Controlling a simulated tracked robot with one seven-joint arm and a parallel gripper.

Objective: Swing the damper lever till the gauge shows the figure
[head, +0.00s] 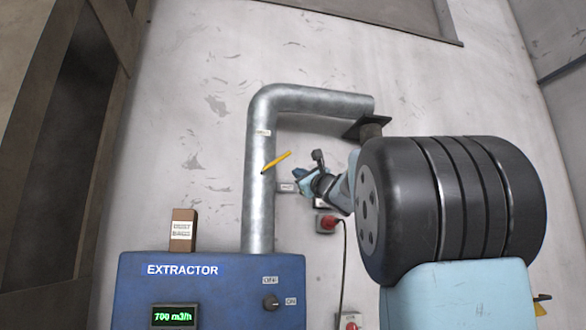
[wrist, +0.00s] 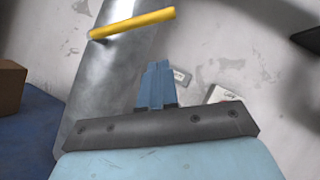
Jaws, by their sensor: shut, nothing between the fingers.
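The yellow damper lever (head: 277,161) sits on the grey metal pipe (head: 259,200) and slants up to the right. In the wrist view the lever (wrist: 133,23) lies beyond my fingertips, apart from them. My gripper (head: 298,174) is just below and right of the lever; its blue fingers (wrist: 157,66) are shut and empty. The gauge (head: 174,316) on the blue extractor box shows green figures that read 700 m3/h. A brown block with a white card (head: 181,230) stands on the box; its writing is too small to read.
The blue extractor box (head: 220,275) has a dark knob (head: 271,302) with OFF and ON labels. The wall left of the pipe is clear.

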